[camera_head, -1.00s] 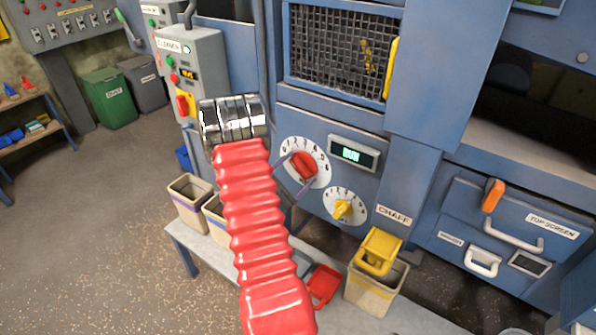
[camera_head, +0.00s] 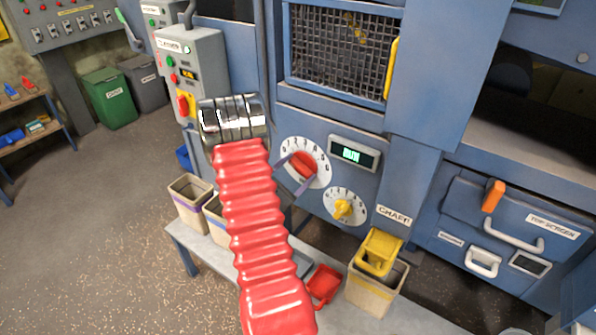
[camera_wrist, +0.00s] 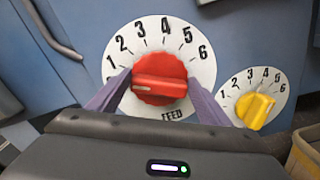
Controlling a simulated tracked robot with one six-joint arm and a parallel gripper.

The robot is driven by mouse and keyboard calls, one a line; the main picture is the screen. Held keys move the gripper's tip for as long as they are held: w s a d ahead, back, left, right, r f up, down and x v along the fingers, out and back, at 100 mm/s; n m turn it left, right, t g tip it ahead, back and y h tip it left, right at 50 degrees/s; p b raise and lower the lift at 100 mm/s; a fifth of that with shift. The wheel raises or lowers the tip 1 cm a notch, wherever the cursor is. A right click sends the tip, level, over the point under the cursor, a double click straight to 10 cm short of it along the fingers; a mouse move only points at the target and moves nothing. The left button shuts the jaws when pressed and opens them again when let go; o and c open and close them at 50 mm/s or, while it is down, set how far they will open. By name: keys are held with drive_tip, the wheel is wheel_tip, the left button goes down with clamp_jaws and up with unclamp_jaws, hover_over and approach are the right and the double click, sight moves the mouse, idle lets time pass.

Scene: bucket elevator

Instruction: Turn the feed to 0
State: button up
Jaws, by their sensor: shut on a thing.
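The red feed knob (camera_wrist: 160,80) sits on a white dial (camera_wrist: 193,68) marked FEED, with numbers 1 to 6 visible. Its grip bar lies nearly level in the wrist view. The white mark on the bar is at its left end, below the 1. The 0 on the dial is not clear beside my left finger. My gripper (camera_wrist: 158,98) is shut on the knob, with one purple finger on each side. The knob also shows in the head view (camera_head: 303,164), partly behind my fingers.
A smaller dial with a yellow knob (camera_head: 343,209) is below right of the feed dial. A lit display (camera_head: 353,155) is above right. My red arm crosses the middle of the head view.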

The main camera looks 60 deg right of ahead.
drive_tip(key=shift+n, duration=1.2)
drive_tip(key=o, duration=1.1)
drive_tip(key=shift+w, duration=0.1)
drive_tip(key=shift+c, duration=0.2)
drive_tip(key=w+a, duration=0.2)
drive_tip(key=a, duration=1.1)
drive_tip(key=shift+a, duration=0.35)
drive_tip(key=shift+w+f, duration=0.1)
drive_tip(key=shift+f, duration=0.05)
